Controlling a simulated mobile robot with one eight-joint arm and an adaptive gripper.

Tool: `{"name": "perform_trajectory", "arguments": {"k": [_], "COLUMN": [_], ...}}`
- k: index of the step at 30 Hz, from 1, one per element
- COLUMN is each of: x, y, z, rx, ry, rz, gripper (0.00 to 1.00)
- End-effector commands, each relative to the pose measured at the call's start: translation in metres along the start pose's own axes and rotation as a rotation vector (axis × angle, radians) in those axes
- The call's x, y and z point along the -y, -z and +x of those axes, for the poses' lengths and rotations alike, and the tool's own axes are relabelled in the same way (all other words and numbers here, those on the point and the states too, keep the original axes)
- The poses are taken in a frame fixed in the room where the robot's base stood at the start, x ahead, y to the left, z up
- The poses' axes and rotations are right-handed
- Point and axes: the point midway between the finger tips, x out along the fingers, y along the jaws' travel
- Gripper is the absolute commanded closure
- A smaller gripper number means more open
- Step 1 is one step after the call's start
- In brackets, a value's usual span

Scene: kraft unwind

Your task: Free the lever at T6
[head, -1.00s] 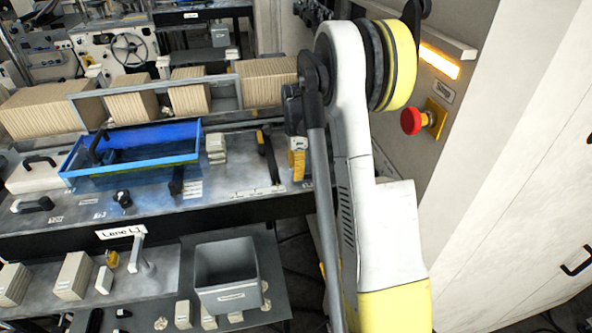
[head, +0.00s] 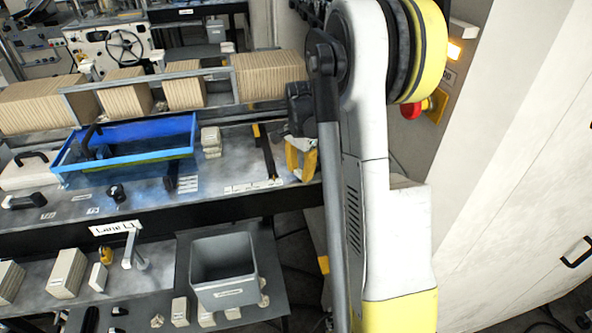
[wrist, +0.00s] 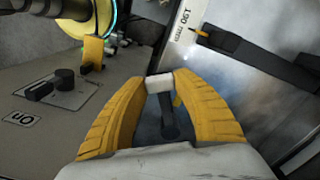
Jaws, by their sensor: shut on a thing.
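My gripper (wrist: 160,82) has its two yellow fingers closed around a small pale block (wrist: 160,84), which sits between the fingertips in the wrist view. A dark lever-like bar (wrist: 169,118) shows between the fingers, just beyond the block; I cannot tell whether they touch. In the head view my gripper (head: 301,160) is low over the right end of the machine deck (head: 225,187), beside my arm. What it holds cannot be made out there. No T6 label is readable, so I cannot tell which lever bears it.
A long black bar (wrist: 258,52) lies by a "190 mm" label in the wrist view. A panel with a dark knob (wrist: 66,78) is on the left. The head view shows a blue tray (head: 150,157), a grey bin (head: 226,292) and a red stop button (head: 410,111).

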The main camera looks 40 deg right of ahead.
Motion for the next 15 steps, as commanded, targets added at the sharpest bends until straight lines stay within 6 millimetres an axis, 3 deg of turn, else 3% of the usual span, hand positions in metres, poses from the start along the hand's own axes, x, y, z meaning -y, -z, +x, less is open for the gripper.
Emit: {"name": "perform_trajectory", "arguments": {"k": [15], "x": [-0.042], "y": [0.009], "z": [0.002], "rx": [0.001], "ry": [0.0], "rz": [-0.461], "gripper": [1.0]}}
